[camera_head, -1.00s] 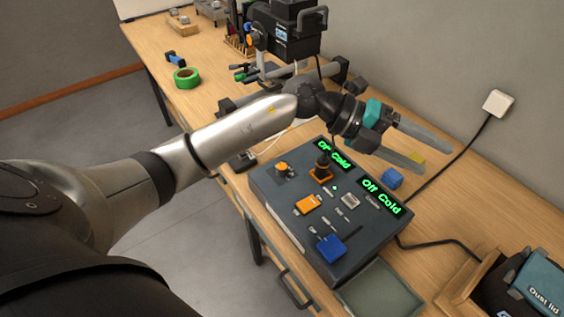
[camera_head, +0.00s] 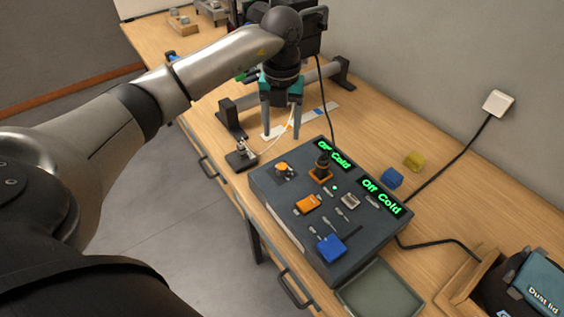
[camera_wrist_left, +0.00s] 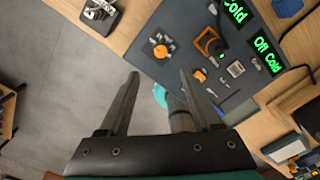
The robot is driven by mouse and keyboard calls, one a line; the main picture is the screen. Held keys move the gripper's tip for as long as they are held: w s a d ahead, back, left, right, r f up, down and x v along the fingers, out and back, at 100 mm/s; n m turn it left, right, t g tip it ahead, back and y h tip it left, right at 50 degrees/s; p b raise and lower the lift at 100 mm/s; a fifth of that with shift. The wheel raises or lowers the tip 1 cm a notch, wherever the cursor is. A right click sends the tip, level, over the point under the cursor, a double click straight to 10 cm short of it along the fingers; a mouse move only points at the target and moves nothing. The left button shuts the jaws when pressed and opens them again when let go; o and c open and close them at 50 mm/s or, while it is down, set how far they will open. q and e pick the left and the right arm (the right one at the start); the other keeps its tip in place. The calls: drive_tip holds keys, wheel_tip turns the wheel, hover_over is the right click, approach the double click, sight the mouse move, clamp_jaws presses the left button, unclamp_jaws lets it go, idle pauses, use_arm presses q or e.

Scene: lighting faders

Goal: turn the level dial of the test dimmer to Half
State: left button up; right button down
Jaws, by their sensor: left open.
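A dark grey control console (camera_head: 262,187) stands on the wooden bench. An orange dial (camera_head: 283,170) sits near its far left corner; the wrist view shows this dial (camera_wrist_left: 160,50) with small pale marks around it. I cannot read a "test dimmer" label. My left gripper (camera_head: 281,118) is open, empty and pointing down, beyond the console's far left corner. My right gripper is out of view.
Sliders, an orange cap (camera_head: 307,205) and a blue cap (camera_head: 331,247) are on the console. A small dark switch box (camera_head: 241,158) stands left of it. Blue (camera_head: 391,178) and yellow (camera_head: 414,161) blocks lie behind. A grey tray (camera_head: 380,291) lies in front.

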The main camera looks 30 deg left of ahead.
sight(282, 166)
use_arm(q)
wheel_tip(282, 166, down, 12)
idle(0.4)
clamp_jaws()
idle(0.4)
